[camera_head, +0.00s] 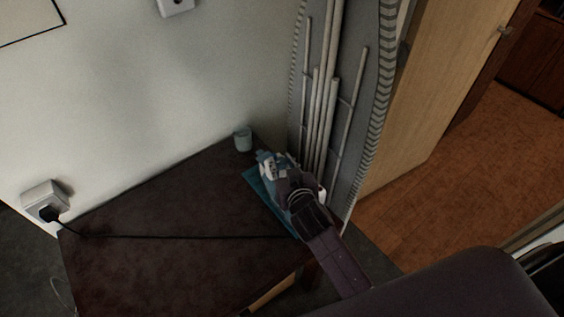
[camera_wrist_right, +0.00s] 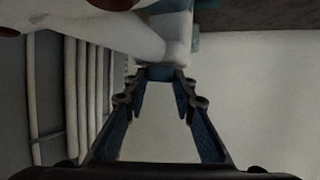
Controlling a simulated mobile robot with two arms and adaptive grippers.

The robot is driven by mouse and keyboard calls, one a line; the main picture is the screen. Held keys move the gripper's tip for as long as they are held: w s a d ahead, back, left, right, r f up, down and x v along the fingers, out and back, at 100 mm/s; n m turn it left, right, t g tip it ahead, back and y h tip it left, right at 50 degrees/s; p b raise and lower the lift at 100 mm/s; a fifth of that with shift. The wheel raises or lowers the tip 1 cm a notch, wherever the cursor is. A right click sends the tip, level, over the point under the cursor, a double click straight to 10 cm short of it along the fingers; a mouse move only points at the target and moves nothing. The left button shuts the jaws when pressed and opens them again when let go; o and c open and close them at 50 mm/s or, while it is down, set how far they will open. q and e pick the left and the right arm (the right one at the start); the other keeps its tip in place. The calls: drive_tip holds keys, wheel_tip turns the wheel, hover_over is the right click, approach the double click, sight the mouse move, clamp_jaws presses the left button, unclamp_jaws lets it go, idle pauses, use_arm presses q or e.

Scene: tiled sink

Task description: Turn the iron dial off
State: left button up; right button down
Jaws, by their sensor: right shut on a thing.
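The iron (camera_head: 266,160), white and teal, is at the right end of the dark table, partly hidden by my right arm. A teal pad (camera_head: 256,183) shows beside and under it. My right gripper (camera_head: 279,172) is at the iron, reaching over it from the lower right. In the right wrist view its fingers (camera_wrist_right: 160,74) converge on a small dark blue part, apparently the iron's dial (camera_wrist_right: 160,72), just by the iron's white body (camera_wrist_right: 125,30). The dial's setting cannot be read. My left gripper is not in view.
A pale cup (camera_head: 243,139) stands at the table's back corner by the wall. An ironing board (camera_head: 350,75) leans upright right behind the iron. A black cord (camera_head: 170,237) crosses the table (camera_head: 165,215) to a wall socket (camera_head: 45,198).

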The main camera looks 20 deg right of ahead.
drive_tip(key=shift+d+r+n+y+p, duration=0.1)
drive_tip(key=shift+r+n+y+p, duration=0.05)
drive_tip(key=shift+n+y+p, duration=0.35)
drive_tip(key=shift+d+r+n+y+p, duration=0.1)
drive_tip(key=shift+n+y+p, duration=0.2)
drive_tip(key=shift+y+p, duration=0.3)
drive_tip(key=shift+n+y+p, duration=0.6)
drive_tip(key=shift+p, duration=0.1)
drive_tip(key=shift+d+f+n+g+y, duration=0.15)
drive_tip(key=shift+n+g+y, duration=0.15)
drive_tip(key=shift+n+y, duration=0.35)
drive_tip(key=shift+w+d+f+n+g+y, duration=0.1)
drive_tip(key=shift+n+g+y, duration=0.3)
drive_tip(key=shift+n+y, duration=0.55)
drive_tip(key=shift+w+d+n+g+y+b, duration=0.1)
drive_tip(key=shift+n+g+y+b, duration=0.45)
drive_tip(key=shift+n+y, duration=0.3)
drive_tip(key=shift+w+d+n+g+y+b, duration=0.1)
drive_tip(key=shift+n+g+y+b, duration=0.35)
drive_tip(key=shift+n+y+b, duration=0.3)
drive_tip(key=shift+a+n+g+y, duration=0.1)
drive_tip(key=shift+n+g+y, duration=0.3)
drive_tip(key=shift+n+y, duration=0.2)
drive_tip(key=shift+g, duration=0.3)
drive_tip(key=shift+n+g+y, duration=0.8)
drive_tip(key=shift+n+g, duration=0.1)
drive_tip(key=shift+n, duration=0.2)
